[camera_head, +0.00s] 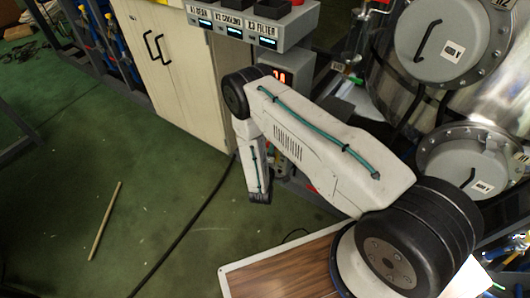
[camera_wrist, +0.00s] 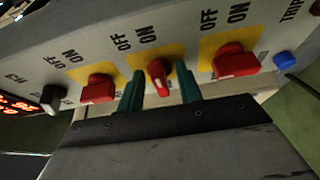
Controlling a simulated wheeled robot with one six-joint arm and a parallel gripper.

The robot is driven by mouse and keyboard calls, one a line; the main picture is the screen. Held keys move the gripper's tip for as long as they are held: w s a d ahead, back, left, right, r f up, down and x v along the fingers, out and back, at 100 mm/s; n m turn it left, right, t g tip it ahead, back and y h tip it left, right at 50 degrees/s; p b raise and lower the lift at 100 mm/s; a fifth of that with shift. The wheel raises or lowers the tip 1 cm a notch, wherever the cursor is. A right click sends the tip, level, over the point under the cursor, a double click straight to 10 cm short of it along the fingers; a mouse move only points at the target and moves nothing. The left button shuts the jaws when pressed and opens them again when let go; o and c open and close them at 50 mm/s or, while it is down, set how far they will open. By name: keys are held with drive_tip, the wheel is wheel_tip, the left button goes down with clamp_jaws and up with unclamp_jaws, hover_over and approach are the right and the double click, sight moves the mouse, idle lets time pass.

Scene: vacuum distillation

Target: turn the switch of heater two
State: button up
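In the wrist view, a row of three red rotary switches on yellow plates, marked OFF and ON, sits on a light grey panel. The middle red switch (camera_wrist: 159,76) stands between the two green fingers of my gripper (camera_wrist: 160,80), its handle pointing roughly up and down. A gap shows on each side, so the fingers appear open around it, not clamped. The left red switch (camera_wrist: 98,89) and right red switch (camera_wrist: 236,61) have handles lying more sideways. I cannot read which one is heater two. In the head view my arm hides the fingers and these switches.
A black switch (camera_wrist: 52,98) and a red digital display (camera_wrist: 18,108) are left on the panel; a blue button (camera_wrist: 284,60) is at right. In the head view, a cream cabinet (camera_head: 170,65), labelled control box (camera_head: 250,25) and steel vessel (camera_head: 465,90) surround my arm.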

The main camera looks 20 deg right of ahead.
drive_tip(key=shift+a, duration=0.15)
drive_tip(key=v, duration=0.7)
drive_tip(key=shift+s, duration=0.35)
drive_tip(key=shift+a, duration=0.2)
